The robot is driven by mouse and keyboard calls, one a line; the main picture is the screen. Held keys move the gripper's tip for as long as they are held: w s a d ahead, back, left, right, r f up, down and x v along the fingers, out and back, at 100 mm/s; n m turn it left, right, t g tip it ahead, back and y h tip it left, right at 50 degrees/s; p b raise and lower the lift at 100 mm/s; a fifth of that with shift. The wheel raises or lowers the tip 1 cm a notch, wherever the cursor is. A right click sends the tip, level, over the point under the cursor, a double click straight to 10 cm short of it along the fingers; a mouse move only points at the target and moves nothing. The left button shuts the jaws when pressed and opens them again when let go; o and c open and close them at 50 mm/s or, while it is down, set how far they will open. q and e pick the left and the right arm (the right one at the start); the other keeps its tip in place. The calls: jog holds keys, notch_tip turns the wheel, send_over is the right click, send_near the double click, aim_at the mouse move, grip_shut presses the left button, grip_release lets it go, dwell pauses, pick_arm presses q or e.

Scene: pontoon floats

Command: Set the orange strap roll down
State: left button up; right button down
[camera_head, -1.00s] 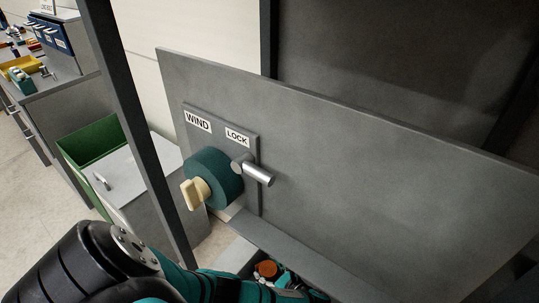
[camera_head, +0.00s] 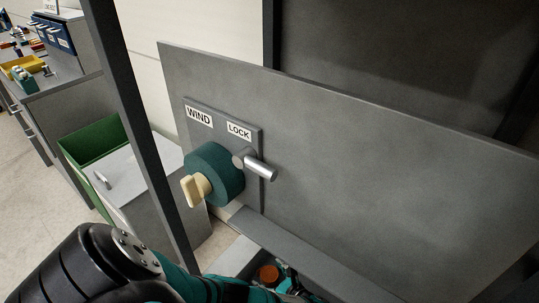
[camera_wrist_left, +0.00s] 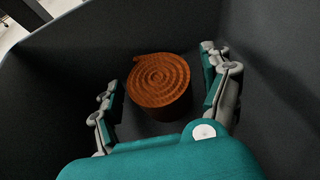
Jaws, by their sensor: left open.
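The orange strap roll (camera_wrist_left: 160,82) sits upright on the dark floor of a grey-walled bin (camera_wrist_left: 265,75) in the left wrist view, its spiral top facing the camera. My left gripper (camera_wrist_left: 163,85) is open, with one finger on each side of the roll and a visible gap at both sides. In the head view the roll (camera_head: 268,274) shows as a small orange patch low in the picture, below the grey panel. My left arm partly hides the left gripper (camera_head: 290,285) there. My right gripper is not in view.
A large grey panel (camera_head: 380,160) with a teal WIND knob (camera_head: 216,172) and a LOCK lever (camera_head: 261,168) stands just above the bin. A dark post (camera_head: 140,130) rises at its left. A green bin (camera_head: 95,150) and a bench with a yellow tray (camera_head: 20,68) stand farther left.

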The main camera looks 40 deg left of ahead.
aim_at(273, 278)
pick_arm(q)
jog(key=shift+r, duration=0.2)
jog(key=p+v, duration=0.1)
jog(key=v, duration=0.6)
jog(key=shift+d, duration=0.2)
